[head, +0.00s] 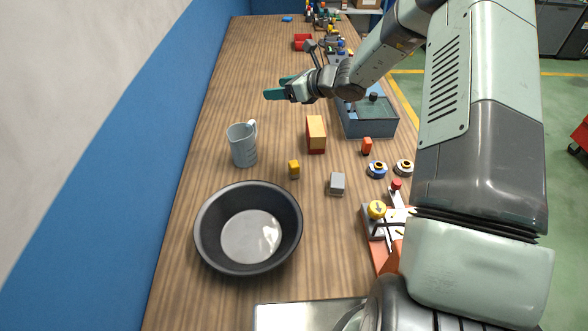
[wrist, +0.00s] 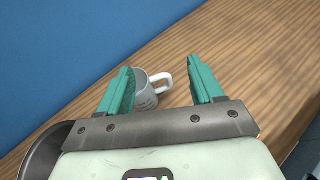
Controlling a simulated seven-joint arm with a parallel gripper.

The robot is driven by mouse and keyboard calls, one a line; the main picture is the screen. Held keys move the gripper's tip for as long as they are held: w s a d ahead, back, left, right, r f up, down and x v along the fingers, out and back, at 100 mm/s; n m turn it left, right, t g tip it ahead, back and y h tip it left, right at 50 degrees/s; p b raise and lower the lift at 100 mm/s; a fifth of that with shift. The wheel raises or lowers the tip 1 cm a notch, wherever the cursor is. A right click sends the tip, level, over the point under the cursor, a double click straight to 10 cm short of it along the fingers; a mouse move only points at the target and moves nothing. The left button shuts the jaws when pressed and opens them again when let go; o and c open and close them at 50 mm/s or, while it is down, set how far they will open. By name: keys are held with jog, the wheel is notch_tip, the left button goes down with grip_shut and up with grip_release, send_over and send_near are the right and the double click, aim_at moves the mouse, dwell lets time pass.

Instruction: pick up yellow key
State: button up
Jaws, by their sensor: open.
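No thing with a clear key shape shows. A small yellow block (head: 294,168) stands on the wooden table between the mug and a grey block. A round yellow knob-like piece (head: 377,209) with a dark mark sits on a red and white device at the right; I cannot tell which of them is the key. My gripper (head: 278,87) is open and empty, above the table and farther back than both. In the wrist view its teal fingers (wrist: 159,75) are spread, with the grey mug (wrist: 146,101) showing between and beyond them. The wrist view shows neither yellow piece.
The grey mug (head: 243,148), a dark round pan (head: 206,250), a yellow-and-red box (head: 316,132), a grey block (head: 337,184) and a blue-grey bin (head: 372,124) stand on the table. A blue wall (head: 150,180) borders the left. Bare wood surrounds the small yellow block.

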notch_tip(320, 180, up, 5)
jog(key=a+n, duration=0.1)
jog(key=s+a+f+n+g, duration=0.65)
jog(key=s+a+n, duration=0.2)
jog(key=n, duration=0.35)
jog(key=s+f+n+g+h, duration=0.6)
jog(key=s+n+h, duration=0.3)
jog(key=n, duration=0.6)
jog(key=w+d+r+n+t+h, duration=0.1)
jog(key=w+r+n+t+h, duration=0.25)
jog(key=r+n+h, duration=0.4)
jog(key=w+d+r+n+t+h, duration=0.15)
jog(key=r+n+t+h, duration=0.25)
jog(key=n+h, duration=0.5)
jog(key=n+y, duration=0.1)
send_near(293, 163)
jog(key=d, duration=0.3)
jog(key=shift+d+f, duration=0.15)
jog(key=shift+d, duration=0.1)
jog(key=shift+w+a+f+x, duration=0.1)
jog(key=shift+f+x, duration=0.05)
jog(key=shift+x, duration=0.85)
jog(key=shift+w+a+f+x, duration=0.1)
jog(key=shift+f+x, duration=0.05)
jog(key=shift+x, duration=0.8)
jog(key=shift+f+x, duration=0.15)
jog(key=shift+x, duration=0.85)
